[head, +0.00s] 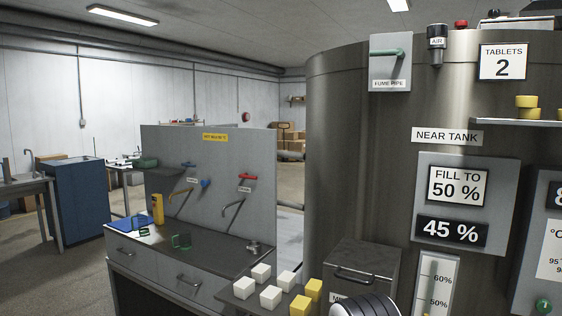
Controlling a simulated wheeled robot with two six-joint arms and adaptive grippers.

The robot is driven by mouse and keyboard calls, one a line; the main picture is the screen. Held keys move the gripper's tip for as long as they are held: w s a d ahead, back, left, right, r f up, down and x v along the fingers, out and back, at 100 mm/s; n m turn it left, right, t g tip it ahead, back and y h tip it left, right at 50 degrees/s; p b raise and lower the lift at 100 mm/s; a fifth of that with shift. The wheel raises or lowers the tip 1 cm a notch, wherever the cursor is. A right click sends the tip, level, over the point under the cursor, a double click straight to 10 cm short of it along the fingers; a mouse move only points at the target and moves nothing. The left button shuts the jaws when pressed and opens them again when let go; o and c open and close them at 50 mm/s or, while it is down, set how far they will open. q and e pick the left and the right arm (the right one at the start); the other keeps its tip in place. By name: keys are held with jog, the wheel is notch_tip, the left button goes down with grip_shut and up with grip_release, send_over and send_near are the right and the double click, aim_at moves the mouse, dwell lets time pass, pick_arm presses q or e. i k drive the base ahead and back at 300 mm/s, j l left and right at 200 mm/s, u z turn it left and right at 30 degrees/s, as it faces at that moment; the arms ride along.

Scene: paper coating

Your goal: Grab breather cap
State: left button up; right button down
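No part is labelled as a breather cap. A small red cap (461,23) sits on top of the tank, right of that fitting. I cannot tell which of these is the breather cap. Neither of my grippers is in view, and nothing is touching the fitting or the red cap.
A fume pipe panel (390,65) with a green handle is left of the fitting. A shelf (520,122) with yellow tablets juts out at right. White and yellow cubes (285,281) lie on a low ledge. A workbench (200,245) with taps stands at left.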

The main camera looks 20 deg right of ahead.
aim_at(437, 30)
jog(key=z, duration=1.4)
